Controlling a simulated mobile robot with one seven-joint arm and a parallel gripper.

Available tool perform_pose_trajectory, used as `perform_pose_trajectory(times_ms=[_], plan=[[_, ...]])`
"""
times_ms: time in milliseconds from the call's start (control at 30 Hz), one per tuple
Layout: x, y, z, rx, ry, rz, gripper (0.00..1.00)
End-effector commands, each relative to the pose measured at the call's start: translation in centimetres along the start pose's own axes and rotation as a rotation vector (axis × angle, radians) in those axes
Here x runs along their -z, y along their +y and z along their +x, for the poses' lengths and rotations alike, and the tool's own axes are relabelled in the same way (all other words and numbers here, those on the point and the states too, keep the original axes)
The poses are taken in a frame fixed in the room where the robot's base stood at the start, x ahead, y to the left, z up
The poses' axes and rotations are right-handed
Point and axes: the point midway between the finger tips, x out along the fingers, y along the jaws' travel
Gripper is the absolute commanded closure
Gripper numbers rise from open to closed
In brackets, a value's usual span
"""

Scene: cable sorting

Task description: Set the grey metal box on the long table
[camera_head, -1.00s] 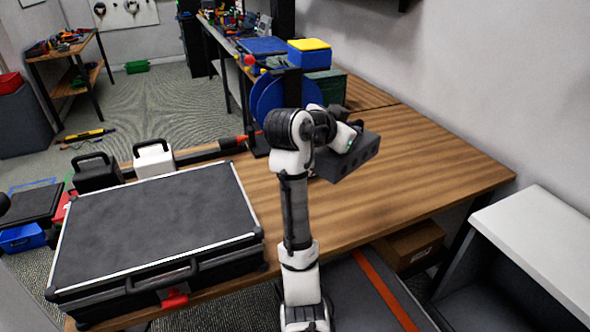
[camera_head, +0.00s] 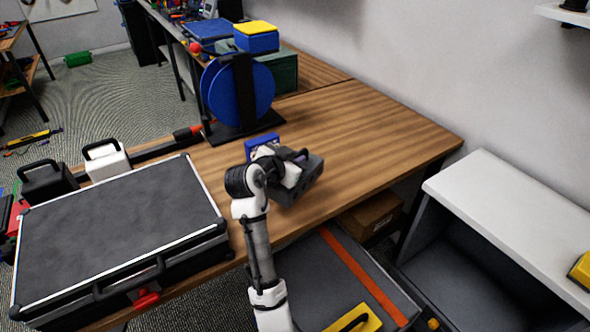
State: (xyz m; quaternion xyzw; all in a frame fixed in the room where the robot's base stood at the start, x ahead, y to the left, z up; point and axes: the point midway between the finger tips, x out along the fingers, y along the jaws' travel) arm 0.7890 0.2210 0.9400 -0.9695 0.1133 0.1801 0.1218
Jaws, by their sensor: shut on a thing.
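The grey metal box (camera_head: 303,182) is at the end of my arm, over the front part of the long wooden table (camera_head: 375,125). It has dark round holes along its near side and looks tilted in the picture. My gripper (camera_head: 291,172) is shut on the box; its fingers are mostly hidden by my own wrist. I cannot tell whether the underside of the box touches the table top.
A blue item (camera_head: 262,143) stands just behind my wrist. A blue reel (camera_head: 238,90) on a black stand is farther back. A large black case (camera_head: 115,225) fills the left. The table's right part is clear. A white-topped cabinet (camera_head: 510,215) stands at right.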

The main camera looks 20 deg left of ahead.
Motion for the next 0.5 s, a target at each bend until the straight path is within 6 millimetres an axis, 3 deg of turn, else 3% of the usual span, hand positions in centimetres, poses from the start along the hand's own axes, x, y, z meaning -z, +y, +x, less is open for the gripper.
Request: perform_pose_trajectory(times_ms=[233, 500], plan=[[-1.3, 0.3, 0.5, 0.001, 0.003, 0.000, 1.00], [-4.0, 0.9, 1.7, 0.001, 0.004, 0.001, 1.00]])
